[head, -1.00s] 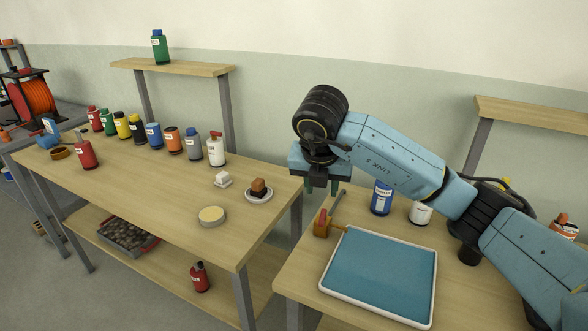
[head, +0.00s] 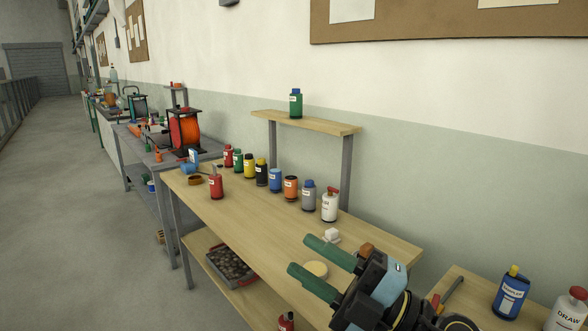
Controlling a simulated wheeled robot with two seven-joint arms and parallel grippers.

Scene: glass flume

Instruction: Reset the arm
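My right gripper (head: 299,254) is in the lower middle of the head view, with its two green fingers pointing left. The fingers are apart with nothing between them, so it is open. It shows in front of the right part of the wooden bench (head: 238,228); its height above the bench is hard to tell. Its wrist and arm run off the bottom edge. My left gripper is not in view.
Several bottles line the bench's back, including a white one (head: 329,206). A green bottle (head: 296,103) stands on the shelf (head: 325,124). Floor at left is clear.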

